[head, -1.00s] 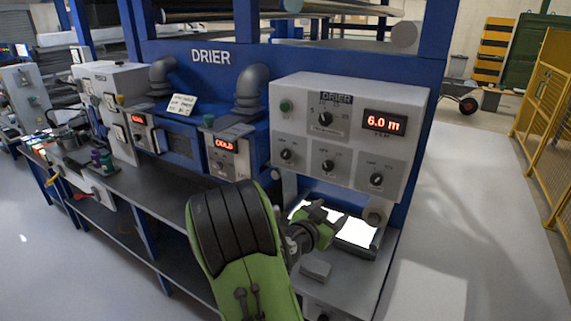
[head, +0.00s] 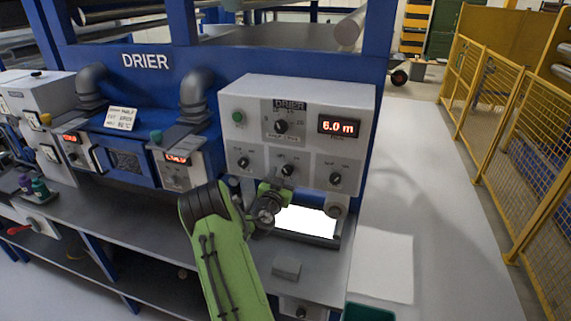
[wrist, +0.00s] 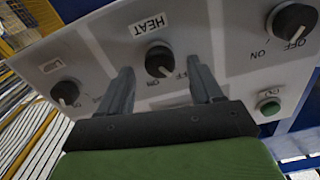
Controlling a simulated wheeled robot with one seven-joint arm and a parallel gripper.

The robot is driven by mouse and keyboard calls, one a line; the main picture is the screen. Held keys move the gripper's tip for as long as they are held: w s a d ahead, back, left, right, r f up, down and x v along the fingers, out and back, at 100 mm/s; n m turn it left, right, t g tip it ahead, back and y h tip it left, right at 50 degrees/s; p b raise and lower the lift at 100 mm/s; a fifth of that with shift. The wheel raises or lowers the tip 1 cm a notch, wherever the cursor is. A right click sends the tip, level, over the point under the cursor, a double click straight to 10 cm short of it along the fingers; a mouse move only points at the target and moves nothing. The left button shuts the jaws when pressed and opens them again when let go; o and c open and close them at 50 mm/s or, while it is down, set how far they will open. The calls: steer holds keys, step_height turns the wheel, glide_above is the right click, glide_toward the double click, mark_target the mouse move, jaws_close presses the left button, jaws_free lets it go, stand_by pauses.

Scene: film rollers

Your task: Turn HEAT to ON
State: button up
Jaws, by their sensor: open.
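The HEAT knob (wrist: 158,60) is a round black knob on the grey control panel (wrist: 235,40), with a HEAT label beside it in the wrist view. OFF and ON are printed by it. Its white mark appears to lie toward the OFF side, but it is small. In the head view it is the middle knob (head: 288,170) of the lower row. My gripper (wrist: 160,78) is open, its dark fingers on either side of the knob in the picture. In the head view my gripper (head: 277,186) is just below the knob. Contact cannot be told.
Similar knobs stand at the left (head: 243,163) and right (head: 336,179). A larger dial (head: 281,127), a green button (head: 238,117) and a 6.0 m display (head: 339,126) sit above. A bright lit plate (head: 305,221) lies below the panel.

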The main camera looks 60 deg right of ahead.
steer(key=shift+w+d, duration=0.25)
steer(key=shift+d, duration=1)
steer(key=c, duration=1.1)
steer(key=shift+o, duration=0.2)
steer(key=shift+f, duration=0.1)
